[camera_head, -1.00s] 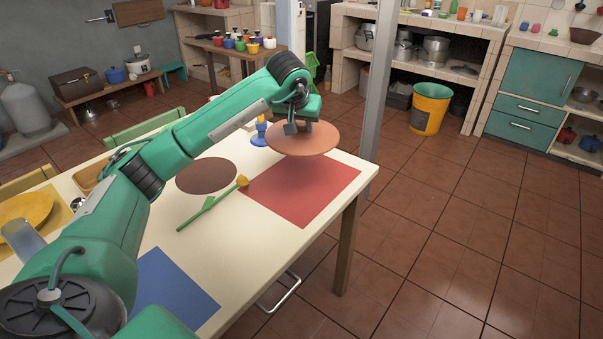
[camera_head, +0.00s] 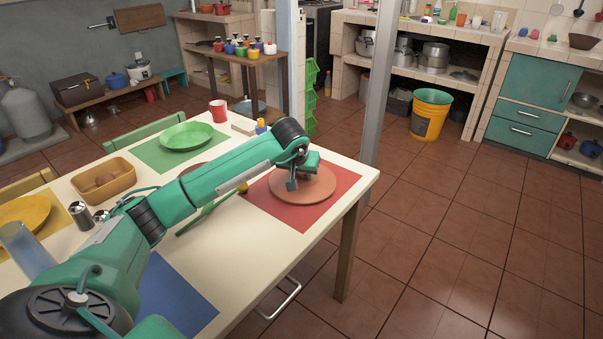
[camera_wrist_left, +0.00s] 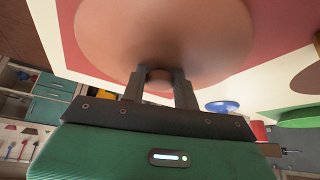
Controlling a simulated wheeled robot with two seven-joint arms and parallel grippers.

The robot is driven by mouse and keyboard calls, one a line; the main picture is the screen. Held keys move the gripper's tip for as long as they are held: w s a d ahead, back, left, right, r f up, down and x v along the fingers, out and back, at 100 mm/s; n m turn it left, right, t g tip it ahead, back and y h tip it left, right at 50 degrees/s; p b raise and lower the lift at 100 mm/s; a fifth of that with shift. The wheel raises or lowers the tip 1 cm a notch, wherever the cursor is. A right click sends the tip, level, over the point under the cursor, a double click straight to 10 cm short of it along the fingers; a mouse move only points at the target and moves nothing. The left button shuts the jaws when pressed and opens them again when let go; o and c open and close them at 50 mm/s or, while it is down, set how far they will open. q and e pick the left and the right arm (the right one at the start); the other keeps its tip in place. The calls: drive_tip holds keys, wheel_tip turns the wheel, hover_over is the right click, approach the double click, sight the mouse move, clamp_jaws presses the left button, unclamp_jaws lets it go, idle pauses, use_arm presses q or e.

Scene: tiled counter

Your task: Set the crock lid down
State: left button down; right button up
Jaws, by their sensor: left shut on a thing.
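The crock lid (camera_head: 318,183) is a flat, round, brown-orange disc over the red mat (camera_head: 341,190) at the table's right end. My left gripper (camera_head: 291,184) is above it, shut on its knob. In the left wrist view, the two fingers (camera_wrist_left: 159,88) close around the small knob (camera_wrist_left: 159,74), with the lid (camera_wrist_left: 165,28) filling the upper middle. The lid lies level, on or very near the red mat; I cannot tell whether it touches. My right gripper is not in view.
Behind stand a green plate (camera_head: 187,137), red mug (camera_head: 217,110) and blue-and-yellow item (camera_head: 261,127). The table's right edge is close to the red mat.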

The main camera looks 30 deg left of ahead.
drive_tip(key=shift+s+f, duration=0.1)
use_arm(q)
drive_tip(key=c, duration=1.1)
unclamp_jaws()
drive_tip(key=shift+o, duration=0.2)
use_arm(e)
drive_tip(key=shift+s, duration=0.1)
use_arm(q)
drive_tip(key=shift+r, duration=0.1)
drive_tip(key=v, duration=1.2)
drive_tip(key=shift+p, duration=0.4)
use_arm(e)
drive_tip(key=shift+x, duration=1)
use_arm(q)
drive_tip(key=shift+d, duration=0.1)
